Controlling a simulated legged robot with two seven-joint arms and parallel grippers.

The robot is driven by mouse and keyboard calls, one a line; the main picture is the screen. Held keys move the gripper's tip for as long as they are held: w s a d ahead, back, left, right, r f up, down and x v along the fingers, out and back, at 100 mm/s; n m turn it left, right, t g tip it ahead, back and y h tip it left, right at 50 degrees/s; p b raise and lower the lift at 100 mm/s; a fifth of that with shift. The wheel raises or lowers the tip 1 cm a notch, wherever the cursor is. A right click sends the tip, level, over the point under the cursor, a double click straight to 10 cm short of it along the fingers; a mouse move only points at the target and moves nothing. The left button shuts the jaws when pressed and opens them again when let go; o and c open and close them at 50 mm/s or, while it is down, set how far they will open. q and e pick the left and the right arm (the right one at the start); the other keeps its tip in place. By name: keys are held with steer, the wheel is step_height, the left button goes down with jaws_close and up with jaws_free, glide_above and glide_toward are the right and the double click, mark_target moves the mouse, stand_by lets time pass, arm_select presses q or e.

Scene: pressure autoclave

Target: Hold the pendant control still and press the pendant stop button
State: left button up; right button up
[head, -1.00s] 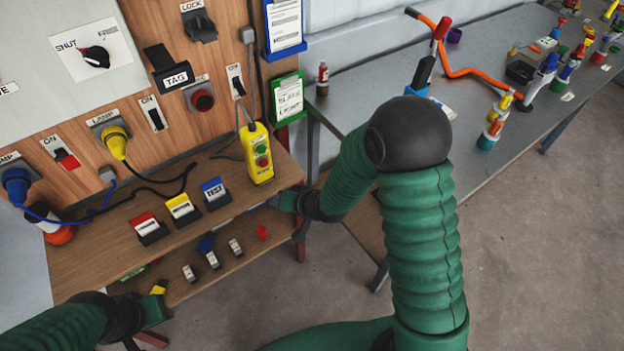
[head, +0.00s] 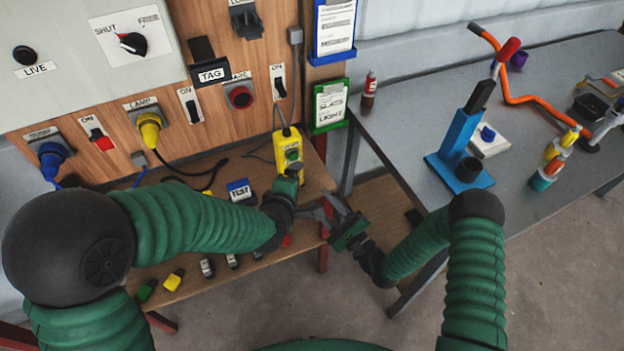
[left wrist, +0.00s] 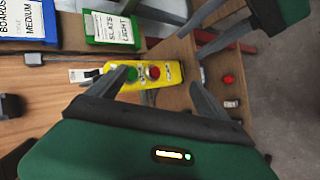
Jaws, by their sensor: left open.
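The yellow pendant control (head: 283,148) hangs upright on its cable in front of the wooden panel. Its green button shows above my left gripper; the lower part is hidden behind that gripper. In the left wrist view the pendant (left wrist: 112,68) lies sideways, with its green button (left wrist: 131,74) and red stop button (left wrist: 153,72). My left gripper (head: 290,172) is open before the pendant; one finger overlaps it near the green button, and contact cannot be told. My right gripper (head: 312,201) is open and empty, below and right of the pendant, its fingers pointing towards it.
A wooden shelf (head: 205,172) below the panel carries a blue TEST block (head: 240,190); small coloured items lie lower down. A grey table (head: 410,125) at right holds a blue stand (head: 458,145) and a red bottle (head: 369,90). Bare floor shows in front.

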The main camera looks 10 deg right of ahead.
mark_target(289, 153)
arm_select(q)
steer(key=w+d+r+n+t+y, duration=0.3)
steer(key=d+n, duration=0.3)
steer(key=n, duration=1)
steer(key=w+a+f+n+y, duration=0.1)
steer(key=w+a+f+n, duration=0.1)
steer(key=w+n, duration=0.1)
steer(key=w+a+f+n+y, duration=0.2)
steer(key=w+n, duration=0.1)
steer(key=w, duration=0.1)
steer(key=w+a+f+n+y, duration=0.1)
steer(key=w+a+f+n, duration=0.1)
steer(key=w+n, duration=0.1)
steer(key=shift+w+a+f+g, duration=0.3)
steer(key=shift+w+a+f, duration=0.05)
steer(key=shift+w, duration=0.2)
steer(key=shift+w+f, duration=0.2)
steer(key=shift+w, duration=0.3)
steer(key=shift+c, duration=0.4)
arm_select(e)
steer(key=shift+s, duration=0.1)
